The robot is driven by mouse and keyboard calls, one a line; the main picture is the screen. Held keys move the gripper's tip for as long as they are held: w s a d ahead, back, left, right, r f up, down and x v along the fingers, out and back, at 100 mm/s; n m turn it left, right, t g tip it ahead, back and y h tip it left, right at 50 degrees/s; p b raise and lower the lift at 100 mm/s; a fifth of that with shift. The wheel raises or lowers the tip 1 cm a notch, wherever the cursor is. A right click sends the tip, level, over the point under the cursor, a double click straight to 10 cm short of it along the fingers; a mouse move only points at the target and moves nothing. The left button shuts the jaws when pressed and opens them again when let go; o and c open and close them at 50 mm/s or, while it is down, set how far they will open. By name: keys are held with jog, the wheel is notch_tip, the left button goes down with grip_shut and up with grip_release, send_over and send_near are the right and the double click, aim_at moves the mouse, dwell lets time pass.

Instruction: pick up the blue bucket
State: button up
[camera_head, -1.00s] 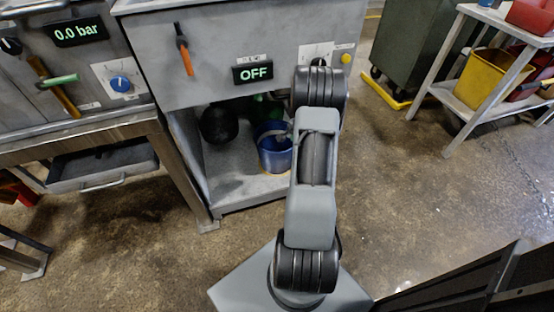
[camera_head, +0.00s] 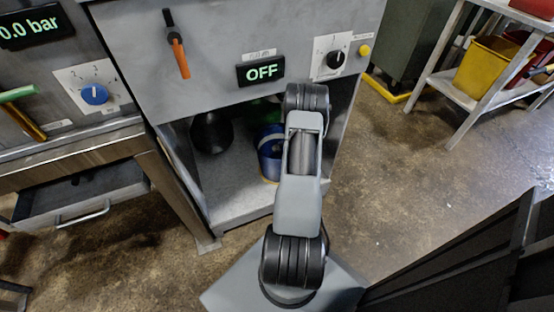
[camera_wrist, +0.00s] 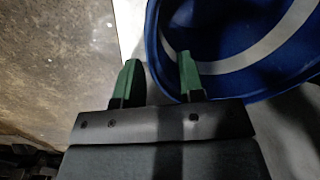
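The blue bucket (camera_head: 267,156) stands on the floor of the open bay under the compactor's front panel, partly hidden behind my arm. In the wrist view the blue bucket (camera_wrist: 225,82) fills the upper right, with a pale curved band across it. My gripper (camera_wrist: 158,75) shows there with two green-tipped fingers spread apart. The bucket's near left edge appears between them, the right finger overlapping the bucket and the left finger outside it. I cannot tell whether either finger touches it. The gripper is hidden in the head view.
A dark round object (camera_head: 212,132) and a green object (camera_head: 262,110) are in the bay beside and behind the bucket. The bay's side walls are close. A drawer table (camera_head: 75,160) stands left. A shelf with a yellow bin (camera_head: 490,66) is at right. Floor right of the bay is clear.

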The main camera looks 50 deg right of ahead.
jog(key=shift+w+d+f+b, duration=0.1)
jog(key=shift+f+b, duration=0.4)
jog(key=shift+f, duration=1.4)
grip_shut()
jog(key=shift+r, duration=0.1)
